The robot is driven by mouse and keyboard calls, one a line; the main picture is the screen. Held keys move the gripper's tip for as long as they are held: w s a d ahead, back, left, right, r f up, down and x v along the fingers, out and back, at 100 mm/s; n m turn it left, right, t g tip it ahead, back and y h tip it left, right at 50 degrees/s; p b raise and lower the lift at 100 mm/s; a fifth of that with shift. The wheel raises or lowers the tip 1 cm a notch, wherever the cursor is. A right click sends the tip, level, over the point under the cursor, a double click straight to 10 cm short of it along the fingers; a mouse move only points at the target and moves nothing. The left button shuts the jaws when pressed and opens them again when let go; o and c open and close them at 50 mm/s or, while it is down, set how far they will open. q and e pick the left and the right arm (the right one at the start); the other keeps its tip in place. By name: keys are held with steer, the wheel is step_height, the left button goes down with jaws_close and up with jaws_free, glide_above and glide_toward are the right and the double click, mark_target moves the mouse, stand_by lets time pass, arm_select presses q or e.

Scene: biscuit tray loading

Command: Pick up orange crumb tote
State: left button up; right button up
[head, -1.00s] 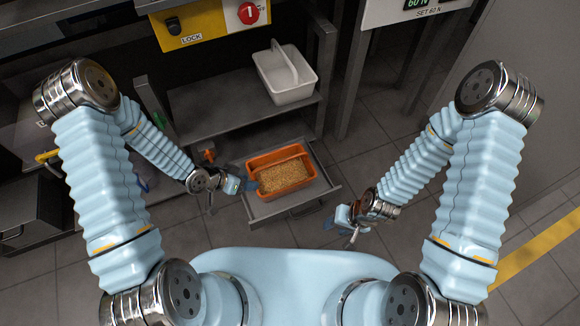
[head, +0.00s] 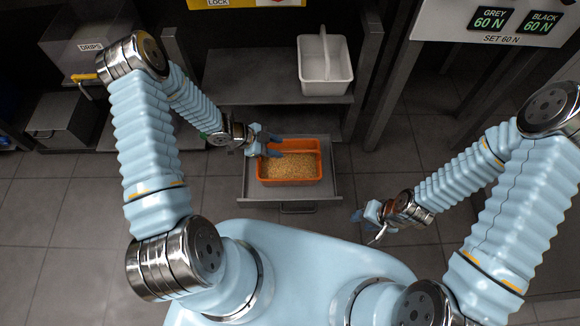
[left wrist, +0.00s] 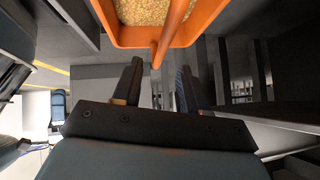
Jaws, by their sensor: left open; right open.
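The orange crumb tote (head: 290,182), filled with tan crumbs, sits in the pulled-out grey drawer (head: 332,187). Its orange handle lies along the back side in the head view. My left gripper (head: 271,144) is open at the tote's back left corner, with its blue fingers close to the handle's left end. In the left wrist view the tote (left wrist: 128,36) is at the top, and its handle (left wrist: 172,38) runs down toward the gap between my open fingers (left wrist: 160,84). I cannot tell whether they touch it. My right gripper (head: 370,218) is open and empty, right of the drawer.
A white tote (head: 326,86) with a handle stands on the grey shelf (head: 250,88) above the drawer. A grey upright post (head: 392,95) stands right of the shelf. A force display panel (head: 500,25) hangs at upper right. The tiled floor in front is clear.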

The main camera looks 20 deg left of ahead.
mark_target(287, 151)
arm_select(q)
steer(key=x, duration=0.7)
steer(key=shift+a+f+b, duration=0.15)
steer(key=shift+a+b, duration=0.1)
steer(key=shift+b, duration=0.1)
jaws_close()
steer(key=shift+w, duration=0.1)
stand_by(0.9)
